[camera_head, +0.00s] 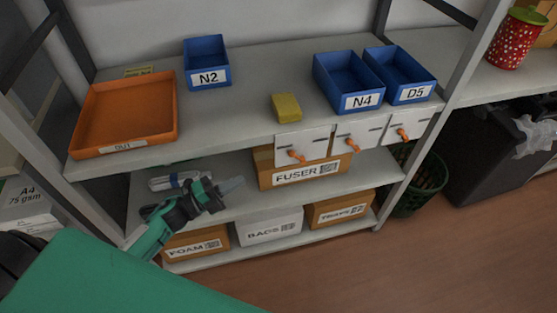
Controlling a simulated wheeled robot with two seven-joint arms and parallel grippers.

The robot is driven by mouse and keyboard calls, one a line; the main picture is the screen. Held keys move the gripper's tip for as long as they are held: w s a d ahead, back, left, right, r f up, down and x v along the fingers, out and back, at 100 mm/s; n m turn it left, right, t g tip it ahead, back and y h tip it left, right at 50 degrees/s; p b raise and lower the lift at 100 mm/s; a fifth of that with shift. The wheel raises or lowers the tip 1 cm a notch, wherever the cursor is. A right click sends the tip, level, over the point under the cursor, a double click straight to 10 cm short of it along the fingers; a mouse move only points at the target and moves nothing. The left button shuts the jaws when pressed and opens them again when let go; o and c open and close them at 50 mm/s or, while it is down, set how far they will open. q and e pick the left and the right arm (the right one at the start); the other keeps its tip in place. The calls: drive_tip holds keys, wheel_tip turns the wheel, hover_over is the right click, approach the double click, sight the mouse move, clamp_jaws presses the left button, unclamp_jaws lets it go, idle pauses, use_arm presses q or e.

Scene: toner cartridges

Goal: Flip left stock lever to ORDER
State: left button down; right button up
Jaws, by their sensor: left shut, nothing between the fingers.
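Three white plates with orange levers hang on the upper shelf's front edge. The left lever (296,156) sits on the left plate (314,144), its handle slanting down to the right; the plate's markings are too small to read. The middle lever (352,145) and the right lever (403,133) are farther right. My left gripper (232,185) comes in from the lower left and is shut and empty. It is left of and below the left lever, apart from it, in front of the middle shelf. My right gripper is out of view.
The upper shelf holds an orange tray (87,119), blue bins N2 (222,68), N4 (327,77) and D5 (406,64), and a yellow block (286,107). A FUSER box (268,174) stands below the left lever. Several boxes fill the bottom shelf.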

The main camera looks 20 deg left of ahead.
sight(278, 161)
use_arm(q)
drive_tip(key=p+x, duration=0.2)
drive_tip(key=x, duration=1)
drive_tip(key=shift+r, duration=0.15)
drive_tip(key=shift+w+d+p, duration=0.3)
drive_tip(key=shift+w+d, duration=0.1)
drive_tip(key=shift+w, duration=0.05)
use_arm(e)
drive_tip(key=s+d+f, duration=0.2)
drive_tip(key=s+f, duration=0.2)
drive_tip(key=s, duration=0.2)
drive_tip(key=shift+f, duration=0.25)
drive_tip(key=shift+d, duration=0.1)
